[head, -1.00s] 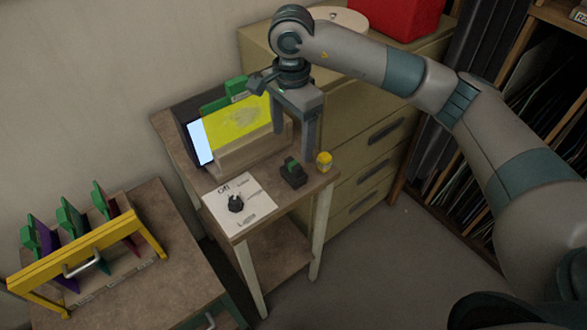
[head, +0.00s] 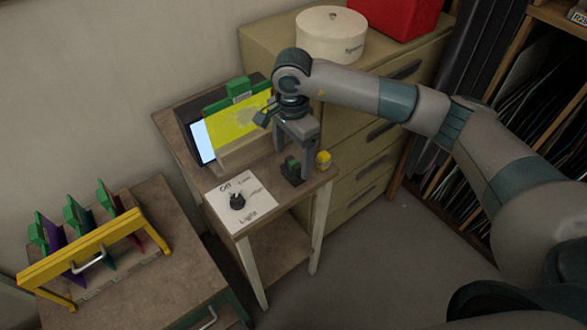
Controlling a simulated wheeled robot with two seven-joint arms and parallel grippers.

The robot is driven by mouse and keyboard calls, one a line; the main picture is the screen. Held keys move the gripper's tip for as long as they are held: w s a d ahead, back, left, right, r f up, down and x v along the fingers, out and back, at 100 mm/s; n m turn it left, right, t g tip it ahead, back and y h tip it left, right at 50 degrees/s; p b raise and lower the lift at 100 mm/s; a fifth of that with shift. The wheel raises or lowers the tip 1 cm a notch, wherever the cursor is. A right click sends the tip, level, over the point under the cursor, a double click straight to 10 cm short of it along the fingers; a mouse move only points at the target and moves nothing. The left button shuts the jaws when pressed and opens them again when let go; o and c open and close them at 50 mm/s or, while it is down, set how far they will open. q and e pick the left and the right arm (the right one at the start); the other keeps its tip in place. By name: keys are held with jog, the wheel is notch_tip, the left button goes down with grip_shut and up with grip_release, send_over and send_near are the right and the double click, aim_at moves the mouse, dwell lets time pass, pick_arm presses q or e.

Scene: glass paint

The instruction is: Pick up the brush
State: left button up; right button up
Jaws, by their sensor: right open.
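The brush seems to be the small green-topped piece (head: 291,164) standing in a black holder (head: 292,179) near the front right corner of the small table. Its lower part is hidden in the holder. My right gripper (head: 294,155) is open and points down just over it, with fingers close around or in front of the green top. I cannot tell whether they touch it. My left gripper is not in view.
A small yellow jar (head: 323,159) stands close right of the holder. A yellow glass pane (head: 238,126) stands behind, by a lit screen (head: 201,140). A knob (head: 237,201) sits on a white card. A yellow rack (head: 85,255) stands at lower left.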

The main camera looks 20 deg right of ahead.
aim_at(293, 162)
notch_tip(293, 162, down, 3)
jog(key=shift+d+r+p, duration=0.1)
jog(key=shift+d+p, duration=0.05)
jog(key=shift+p, duration=0.75)
jog(key=shift+f, duration=0.7)
jog(key=shift+c, duration=0.5)
jog(key=c, duration=1)
